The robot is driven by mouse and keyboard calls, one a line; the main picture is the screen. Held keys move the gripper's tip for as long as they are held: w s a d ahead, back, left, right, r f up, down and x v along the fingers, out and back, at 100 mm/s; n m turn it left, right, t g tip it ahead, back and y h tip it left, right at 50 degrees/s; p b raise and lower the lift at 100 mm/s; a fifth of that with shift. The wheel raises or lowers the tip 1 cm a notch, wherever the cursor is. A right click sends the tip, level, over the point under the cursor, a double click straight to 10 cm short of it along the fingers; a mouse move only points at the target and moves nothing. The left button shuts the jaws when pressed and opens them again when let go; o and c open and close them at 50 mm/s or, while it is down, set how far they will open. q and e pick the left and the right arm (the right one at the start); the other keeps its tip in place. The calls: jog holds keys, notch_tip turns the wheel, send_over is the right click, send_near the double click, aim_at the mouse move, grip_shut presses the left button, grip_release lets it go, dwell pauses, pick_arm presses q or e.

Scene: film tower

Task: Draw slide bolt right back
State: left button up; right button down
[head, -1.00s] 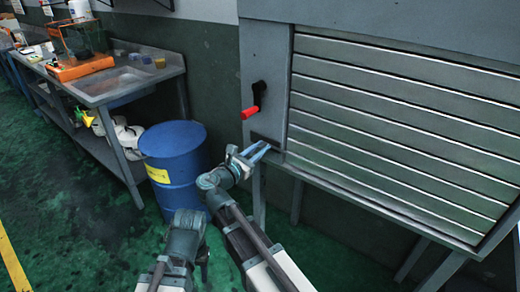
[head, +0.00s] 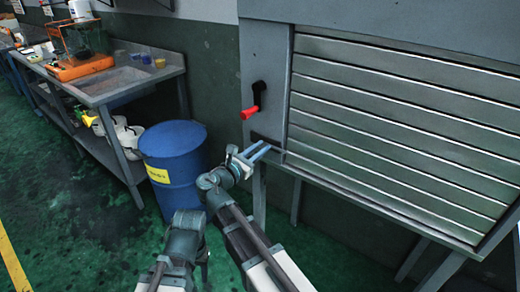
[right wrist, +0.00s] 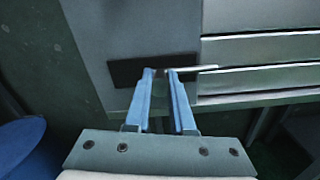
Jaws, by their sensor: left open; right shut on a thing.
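The slide bolt (right wrist: 206,68) is a thin pale bar at the lower left corner of the slatted shutter. It runs sideways across a dark plate (right wrist: 125,73), and its right end reaches over the shutter's edge. My right gripper (head: 266,149) is at the bolt. In the right wrist view its blue fingers (right wrist: 160,74) are shut on the bolt, with the tips hiding the gripped part. In the head view the dark plate (head: 262,139) shows just above the fingers. My left arm shows at lower left, but its gripper fingers do not show.
The grey slatted shutter (head: 400,118) fills the right side. A crank with a red handle (head: 250,113) sits on the frame above the bolt. A blue drum (head: 172,165) stands close left of my right arm. A sink bench (head: 120,85) is further left.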

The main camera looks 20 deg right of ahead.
aim_at(258, 139)
jog(key=w+a, duration=0.2)
jog(key=w, duration=0.1)
jog(key=shift+w+a, duration=0.1)
jog(key=shift+a, duration=0.15)
jog(key=c, duration=0.8)
grip_release()
jog(key=shift+o, duration=0.2)
